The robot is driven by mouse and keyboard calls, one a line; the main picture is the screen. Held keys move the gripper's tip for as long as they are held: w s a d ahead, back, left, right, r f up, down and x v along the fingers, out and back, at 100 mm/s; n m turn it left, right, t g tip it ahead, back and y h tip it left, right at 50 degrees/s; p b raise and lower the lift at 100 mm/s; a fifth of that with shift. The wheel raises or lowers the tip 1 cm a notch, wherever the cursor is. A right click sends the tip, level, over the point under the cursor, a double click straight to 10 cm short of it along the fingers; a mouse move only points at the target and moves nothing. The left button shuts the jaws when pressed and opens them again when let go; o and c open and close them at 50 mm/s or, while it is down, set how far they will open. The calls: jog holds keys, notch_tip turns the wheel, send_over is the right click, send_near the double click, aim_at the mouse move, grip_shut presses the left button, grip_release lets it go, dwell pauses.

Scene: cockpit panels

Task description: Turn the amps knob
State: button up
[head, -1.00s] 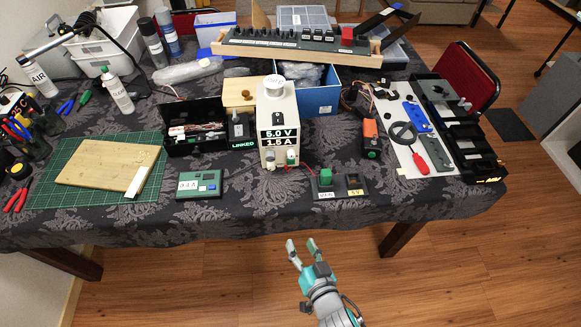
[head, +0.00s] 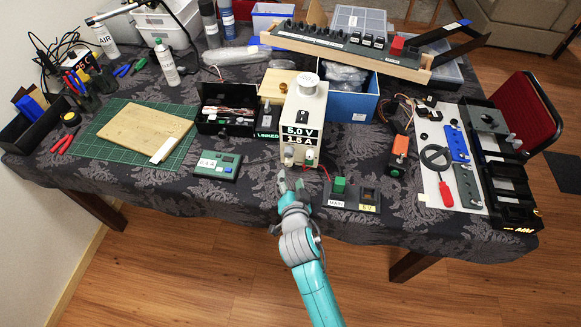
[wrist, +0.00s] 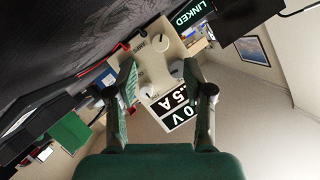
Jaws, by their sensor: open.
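The power supply (head: 301,110) is a pale upright box near the table's front edge, with a display reading 5.0 V and 1.5 A. Below the display, small light knobs (head: 288,153) sit on its front. In the wrist view the supply's face (wrist: 153,72) appears turned over, with several round knobs, among them one (wrist: 177,69) between the fingers. My gripper (head: 290,181) is open and empty, just in front of and below the knobs. In the wrist view its fingers (wrist: 161,68) flank the supply's face.
A green-button MAIN box (head: 338,187) stands right of my gripper, with a red wire behind it. A small green meter box (head: 217,166) lies to the left. A black LINKED box (head: 268,120) adjoins the supply's left. The front cloth strip is mostly clear.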

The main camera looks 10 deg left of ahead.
aim_at(289, 165)
jog(key=x, duration=0.6)
jog(key=shift+w+a+f, duration=0.1)
jog(key=shift+w, duration=0.3)
jog(key=shift+c, duration=0.3)
grip_shut()
